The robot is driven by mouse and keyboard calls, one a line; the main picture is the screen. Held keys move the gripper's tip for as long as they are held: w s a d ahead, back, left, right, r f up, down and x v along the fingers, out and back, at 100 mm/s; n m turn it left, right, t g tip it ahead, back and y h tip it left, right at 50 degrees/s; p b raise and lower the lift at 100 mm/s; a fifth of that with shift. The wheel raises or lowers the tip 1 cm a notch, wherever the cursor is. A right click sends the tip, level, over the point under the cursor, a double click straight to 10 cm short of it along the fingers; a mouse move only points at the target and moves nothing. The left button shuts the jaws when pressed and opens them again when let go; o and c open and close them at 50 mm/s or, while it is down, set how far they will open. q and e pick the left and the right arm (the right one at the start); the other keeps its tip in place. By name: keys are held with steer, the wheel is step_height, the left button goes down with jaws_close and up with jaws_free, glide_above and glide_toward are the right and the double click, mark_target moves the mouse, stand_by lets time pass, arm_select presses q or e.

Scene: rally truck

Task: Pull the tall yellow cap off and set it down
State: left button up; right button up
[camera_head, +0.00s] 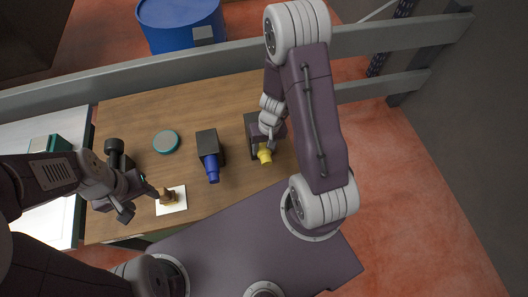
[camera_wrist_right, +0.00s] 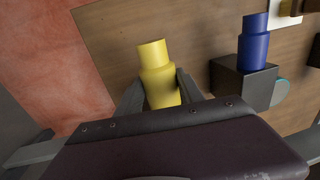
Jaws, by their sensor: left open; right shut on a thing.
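The tall yellow cap (camera_head: 265,156) is at the right part of the wooden table, by a dark block (camera_head: 251,122) that my right arm partly covers. In the right wrist view the yellow cap (camera_wrist_right: 157,75) is a stepped cylinder, narrower at its far end. My right gripper (camera_head: 264,143) is shut on it, with one finger on each side in the right wrist view (camera_wrist_right: 160,88). Whether the cap still touches the block is hidden. My left gripper (camera_head: 138,197) is open and empty, beside a small brown piece (camera_head: 167,197) on a white square.
A blue stepped cap (camera_head: 211,168) sits on a dark block (camera_head: 206,142) left of the yellow one. A teal disc (camera_head: 166,141) lies further left, near a black object (camera_head: 115,150). A grey rail (camera_head: 240,52) and blue barrel (camera_head: 180,25) are behind. Bare wood (camera_head: 235,192) shows in front.

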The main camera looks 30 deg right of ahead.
jaws_close()
steer(key=o, duration=0.9)
jaws_free()
steer(key=r+p, duration=0.1)
steer(key=r, duration=0.1)
steer(key=r+p, duration=0.1)
steer(key=r, duration=0.2)
steer(key=d+r+p, duration=0.1)
steer(key=r+p, duration=0.1)
steer(key=r, duration=0.1)
steer(key=shift+s+r, duration=0.15)
steer(key=shift+r, duration=0.4)
